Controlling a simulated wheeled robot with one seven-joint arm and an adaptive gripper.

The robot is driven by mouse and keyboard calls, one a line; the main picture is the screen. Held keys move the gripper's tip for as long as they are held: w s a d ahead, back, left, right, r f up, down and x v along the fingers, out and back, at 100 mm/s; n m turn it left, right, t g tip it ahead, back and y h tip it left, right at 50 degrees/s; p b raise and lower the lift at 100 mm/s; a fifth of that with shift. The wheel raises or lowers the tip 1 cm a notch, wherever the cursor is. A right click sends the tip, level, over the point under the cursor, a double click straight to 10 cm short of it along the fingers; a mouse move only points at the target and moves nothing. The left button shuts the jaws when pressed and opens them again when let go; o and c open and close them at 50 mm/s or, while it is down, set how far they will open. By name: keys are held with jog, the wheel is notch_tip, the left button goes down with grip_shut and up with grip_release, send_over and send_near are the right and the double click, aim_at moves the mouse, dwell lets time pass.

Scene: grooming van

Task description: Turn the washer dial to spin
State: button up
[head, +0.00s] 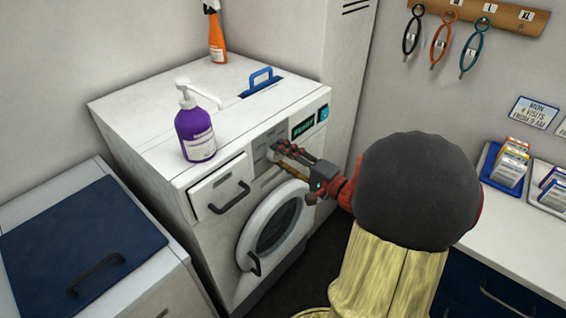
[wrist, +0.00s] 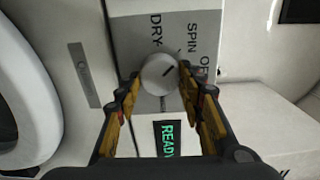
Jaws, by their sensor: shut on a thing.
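The white washer (head: 165,150) has its dial on the front control panel, between the drawer and the display. In the head view my gripper covers the dial. In the wrist view the round pale dial (wrist: 158,76) sits between the two fingertips of my gripper (wrist: 158,78), which is shut on it; it also shows in the head view (head: 276,150). The dial's dark line slants up and right, roughly between the printed SPIN (wrist: 192,38) and OFF (wrist: 205,66). DRY (wrist: 155,32) is printed to the left of SPIN. The lit display (wrist: 167,140) reads READY.
A purple pump bottle (head: 196,130) and an orange spray bottle (head: 216,35) stand on the washer top. The round door (head: 270,225) is below the panel. A blue-lidded white cabinet (head: 80,240) stands left; a counter (head: 500,218) with boxes is right.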

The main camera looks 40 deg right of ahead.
dwell(0.3)
jog(key=o, duration=1.2)
jog(key=shift+c, duration=0.2)
jog(key=s, duration=1.2)
jog(key=shift+d, duration=0.45)
jog(key=shift+a, duration=0.1)
